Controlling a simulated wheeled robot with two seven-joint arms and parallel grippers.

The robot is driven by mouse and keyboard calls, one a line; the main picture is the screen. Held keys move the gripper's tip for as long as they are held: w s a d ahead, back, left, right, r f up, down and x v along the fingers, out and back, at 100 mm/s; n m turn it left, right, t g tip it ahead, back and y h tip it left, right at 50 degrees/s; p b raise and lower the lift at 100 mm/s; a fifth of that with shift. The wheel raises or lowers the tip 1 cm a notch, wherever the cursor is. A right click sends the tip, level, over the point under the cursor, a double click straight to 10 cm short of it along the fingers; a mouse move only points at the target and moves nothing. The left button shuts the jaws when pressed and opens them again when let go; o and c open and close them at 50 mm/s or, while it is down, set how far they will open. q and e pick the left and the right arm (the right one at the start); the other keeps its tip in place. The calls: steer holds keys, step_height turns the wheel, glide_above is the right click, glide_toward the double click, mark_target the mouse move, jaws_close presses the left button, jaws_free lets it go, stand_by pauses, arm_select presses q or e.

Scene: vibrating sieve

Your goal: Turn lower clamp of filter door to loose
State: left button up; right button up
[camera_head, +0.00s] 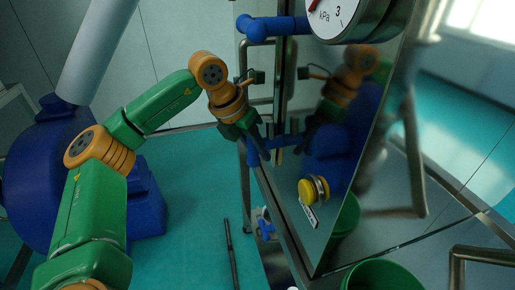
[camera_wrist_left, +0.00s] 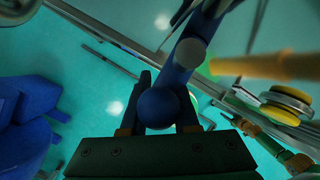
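The lower clamp (camera_head: 256,152) has a blue handle at the left edge of the shiny metal door (camera_head: 345,125). In the left wrist view its round blue knob (camera_wrist_left: 158,107) fills the gap between my finger pads, and the blue arm of the handle runs up and right from it. My left gripper (camera_head: 248,138), on the green and orange arm, is at this handle with its fingers on both sides of the knob, seemingly closed on it. The fingertip contact is partly hidden. The right gripper is not in view.
Another blue clamp handle (camera_head: 268,27) sits higher, beside a pressure gauge (camera_head: 338,15). A yellow knob (camera_head: 313,189) and reflections of my arm show at the door. A green bin (camera_head: 382,276) stands below right. A blue valve-like part (camera_head: 265,227) is on the frame underneath.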

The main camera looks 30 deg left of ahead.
arm_select(q)
jaws_close()
steer(key=y+b, duration=0.1)
steer(key=t+b, duration=0.1)
steer(key=b, duration=0.1)
steer(key=shift+w+a+r+m+t+y+b, duration=0.1)
steer(key=shift+a+m+t+y+b, duration=0.05)
steer(key=shift+m+t+y+b, duration=0.2)
steer(key=o, duration=0.8)
jaws_free()
steer(key=v, duration=0.7)
steer(key=shift+b, duration=0.4)
